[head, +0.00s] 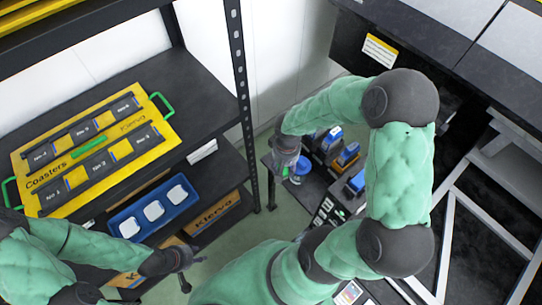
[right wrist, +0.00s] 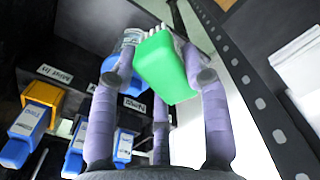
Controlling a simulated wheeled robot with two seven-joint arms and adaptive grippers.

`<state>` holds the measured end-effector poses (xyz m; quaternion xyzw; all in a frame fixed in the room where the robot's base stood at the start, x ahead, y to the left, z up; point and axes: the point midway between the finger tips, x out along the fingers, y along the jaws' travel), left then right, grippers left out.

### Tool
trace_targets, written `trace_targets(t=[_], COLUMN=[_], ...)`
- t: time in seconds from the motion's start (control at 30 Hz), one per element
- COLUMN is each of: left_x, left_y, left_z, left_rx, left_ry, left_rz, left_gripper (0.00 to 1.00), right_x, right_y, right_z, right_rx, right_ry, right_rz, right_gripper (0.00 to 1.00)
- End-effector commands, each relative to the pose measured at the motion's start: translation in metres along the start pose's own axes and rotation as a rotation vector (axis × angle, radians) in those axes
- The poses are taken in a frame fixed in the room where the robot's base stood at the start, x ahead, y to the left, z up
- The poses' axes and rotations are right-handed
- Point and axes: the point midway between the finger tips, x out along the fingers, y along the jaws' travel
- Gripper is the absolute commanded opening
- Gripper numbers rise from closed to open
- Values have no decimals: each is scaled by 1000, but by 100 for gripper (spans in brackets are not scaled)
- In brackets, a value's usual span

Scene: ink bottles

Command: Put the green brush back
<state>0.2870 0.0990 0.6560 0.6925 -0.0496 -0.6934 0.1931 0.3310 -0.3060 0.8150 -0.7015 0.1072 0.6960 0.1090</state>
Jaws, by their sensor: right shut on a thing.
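My right gripper (right wrist: 160,60) is shut on the green brush (right wrist: 165,68), which has a pale, bristle-like end pointing up and away in the right wrist view. In the right wrist view a blue container with a clear top (right wrist: 128,62) is partly behind the left finger. My left gripper (head: 192,268) is low in the head view, with its fingers apart and nothing seen between them.
Blue-topped holders (head: 348,154) with labels stand on the bench; a yellow one (right wrist: 38,100) shows at left in the wrist view. A shelf with a yellow coaster case (head: 50,158) and a blue tray (head: 116,218) is at left. A perforated black post (head: 240,90) stands between.

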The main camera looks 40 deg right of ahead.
Motion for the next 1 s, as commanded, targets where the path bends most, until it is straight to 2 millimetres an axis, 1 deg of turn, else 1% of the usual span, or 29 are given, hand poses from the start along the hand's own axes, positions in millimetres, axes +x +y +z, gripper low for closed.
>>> trace_targets(t=[0.03, 0.43, 0.5, 0.6, 0.7, 0.93, 1.0], left_x=[3, 26, 32, 38, 41, 44, 47], left_y=[-1, -9, -11, -13, -15, -16, -17], left_z=[0, -1, -1, -1, -2, -2, -2], left_rx=[0, 0, 0, 0, 0, 0, 0], left_ry=[0, 0, 0, 0, 0, 0, 0], left_rz=[0, 0, 0, 0, 0, 0, 0], left_gripper=[40, 40, 40, 40, 40, 40, 40], right_x=[6, 45, 59, 74, 84, 92, 98], right_y=[2, 25, 28, 31, 34, 36, 37], right_z=[-6, -85, -94, -106, -114, -123, -127], right_rx=[1, 1, 1, 1, 1, 1, 1], right_ry=[-1, -2, -3, -3, -2, -1, -1], right_rz=[0, 0, 0, 0, 0, 0, 0], right_gripper=[11, 11, 11, 11, 11, 11, 11])
